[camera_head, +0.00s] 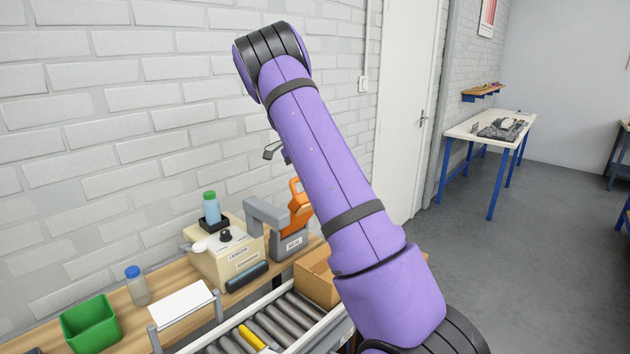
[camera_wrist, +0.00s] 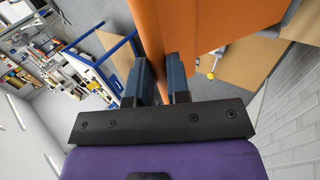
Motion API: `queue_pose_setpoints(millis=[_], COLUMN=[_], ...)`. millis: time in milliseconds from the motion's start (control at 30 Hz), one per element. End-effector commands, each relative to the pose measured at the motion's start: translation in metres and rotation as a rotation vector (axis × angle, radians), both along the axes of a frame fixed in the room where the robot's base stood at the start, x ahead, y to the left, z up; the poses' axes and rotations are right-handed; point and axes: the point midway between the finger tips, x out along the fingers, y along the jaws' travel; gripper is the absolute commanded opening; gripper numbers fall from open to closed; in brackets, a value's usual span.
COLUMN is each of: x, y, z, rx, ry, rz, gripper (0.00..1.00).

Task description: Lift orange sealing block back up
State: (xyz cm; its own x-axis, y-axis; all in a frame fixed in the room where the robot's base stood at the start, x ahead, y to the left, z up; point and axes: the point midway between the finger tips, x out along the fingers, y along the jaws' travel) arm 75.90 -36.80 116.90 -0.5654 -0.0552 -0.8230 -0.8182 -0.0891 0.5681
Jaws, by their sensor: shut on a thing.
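The orange sealing block (camera_head: 300,213) stands above the grey base marked SEAL (camera_head: 291,244) on the wooden bench, partly hidden by my purple arm. I cannot tell whether the block touches the base. In the wrist view the block's orange surface (camera_wrist: 210,25) fills the upper middle. My gripper (camera_wrist: 161,70) has its two dark blue fingers closed on either side of an orange part of the block. In the head view my gripper is mostly hidden behind my arm.
A beige machine (camera_head: 228,258) with a dark knob stands left of the base. A roller conveyor (camera_head: 285,320) and a cardboard box (camera_head: 316,280) are in front. A green bin (camera_head: 90,323) and a blue-capped bottle (camera_head: 137,286) stand left. The brick wall is close behind.

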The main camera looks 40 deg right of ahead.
Motion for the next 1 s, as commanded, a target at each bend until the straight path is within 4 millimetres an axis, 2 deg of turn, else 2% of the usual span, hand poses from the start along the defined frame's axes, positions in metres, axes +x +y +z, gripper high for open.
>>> queue_pose_setpoints(millis=[200,733,767,833,867,1000], x=[0.012,0.017,0.017,0.017,0.017,0.015], y=[0.001,0.003,0.003,0.003,0.003,0.002], z=[0.000,0.001,0.001,0.001,0.001,0.002], rx=[0.001,0.003,0.003,0.003,0.003,0.003], ry=[-0.003,-0.010,-0.009,-0.008,-0.008,-0.006], rz=[0.002,0.006,0.006,0.005,0.005,0.003], gripper=[0.00,0.00,0.23,0.40,0.42,0.42])
